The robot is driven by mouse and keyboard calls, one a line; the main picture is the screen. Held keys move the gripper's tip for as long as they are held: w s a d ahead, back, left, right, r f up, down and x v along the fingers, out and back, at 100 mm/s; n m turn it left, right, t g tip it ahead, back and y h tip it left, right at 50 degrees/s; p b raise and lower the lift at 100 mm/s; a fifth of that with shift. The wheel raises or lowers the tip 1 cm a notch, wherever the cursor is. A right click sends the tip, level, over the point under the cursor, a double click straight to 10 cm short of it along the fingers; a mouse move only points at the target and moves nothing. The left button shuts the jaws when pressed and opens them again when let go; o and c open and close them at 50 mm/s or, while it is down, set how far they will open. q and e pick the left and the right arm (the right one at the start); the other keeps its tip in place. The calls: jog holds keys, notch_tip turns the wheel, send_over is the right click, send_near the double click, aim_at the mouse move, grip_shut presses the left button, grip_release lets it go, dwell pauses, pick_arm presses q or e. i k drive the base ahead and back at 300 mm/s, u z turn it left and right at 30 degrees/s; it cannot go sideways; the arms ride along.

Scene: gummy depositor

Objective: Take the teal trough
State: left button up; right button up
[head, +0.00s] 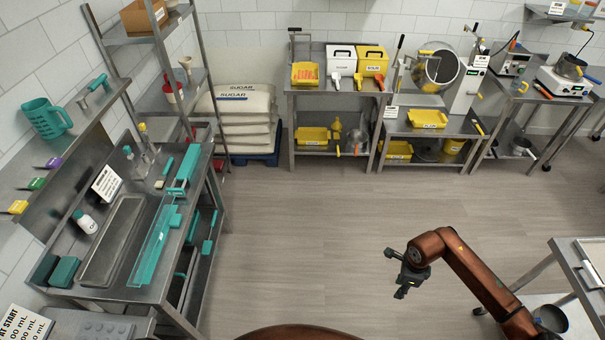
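A long, narrow, translucent teal trough (152,246) lies on the steel table at the left, along its right side. Small teal pieces lie at its far end. My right gripper (394,274) hangs over the bare floor right of centre, far from the trough. Its dark fingers look spread apart with nothing between them. My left gripper is not in view.
A steel basin (112,240) lies left of the trough. A white bottle (85,222) and teal blocks (64,271) stand by it. A shelf with a teal jug (46,118) hangs above. The middle floor (300,220) is clear.

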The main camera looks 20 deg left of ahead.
aim_at(165, 217)
jog(key=i, duration=1.75)
jog(key=u, duration=3.55)
jog(key=i, duration=1)
